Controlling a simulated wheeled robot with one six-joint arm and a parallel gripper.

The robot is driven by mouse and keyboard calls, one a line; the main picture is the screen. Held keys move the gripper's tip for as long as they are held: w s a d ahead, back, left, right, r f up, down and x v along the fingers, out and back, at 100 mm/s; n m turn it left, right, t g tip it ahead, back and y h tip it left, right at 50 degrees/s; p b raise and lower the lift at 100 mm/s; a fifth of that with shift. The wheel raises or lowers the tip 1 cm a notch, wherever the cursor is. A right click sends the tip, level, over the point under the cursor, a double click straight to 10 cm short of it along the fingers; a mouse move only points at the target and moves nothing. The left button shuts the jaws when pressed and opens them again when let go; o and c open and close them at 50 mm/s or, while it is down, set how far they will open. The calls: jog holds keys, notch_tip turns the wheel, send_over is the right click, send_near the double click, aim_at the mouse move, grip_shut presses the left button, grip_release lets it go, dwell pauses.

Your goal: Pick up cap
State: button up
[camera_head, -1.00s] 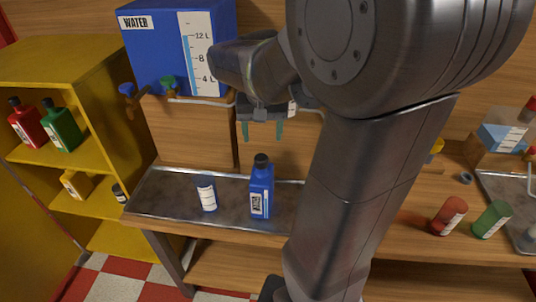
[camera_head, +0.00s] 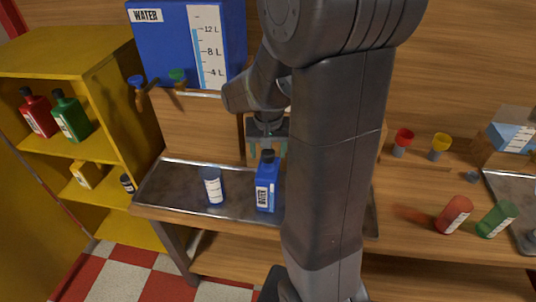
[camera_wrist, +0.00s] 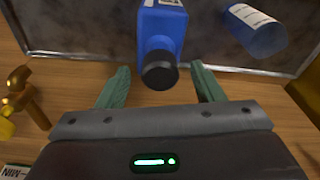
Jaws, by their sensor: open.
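The black cap (camera_head: 268,155) sits on top of a blue bottle (camera_head: 266,190) standing on the metal tray (camera_head: 160,192). In the wrist view the cap (camera_wrist: 160,71) lies between the two green fingers of my gripper (camera_wrist: 160,82), with a gap on each side. My gripper (camera_head: 268,148) is open and empty, close behind and around the cap in the head view. The wrist view also shows the blue bottle (camera_wrist: 162,25) beyond the cap.
A blue beaker-like container (camera_head: 213,188) stands on the tray left of the bottle. A blue water tank (camera_head: 165,45) is above. A yellow shelf (camera_head: 75,60) holds red and green bottles at left. Red (camera_head: 454,214) and green (camera_head: 497,219) containers stand at right.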

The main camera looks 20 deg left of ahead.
jog(key=c, duration=1.1)
jog(key=shift+o, duration=0.2)
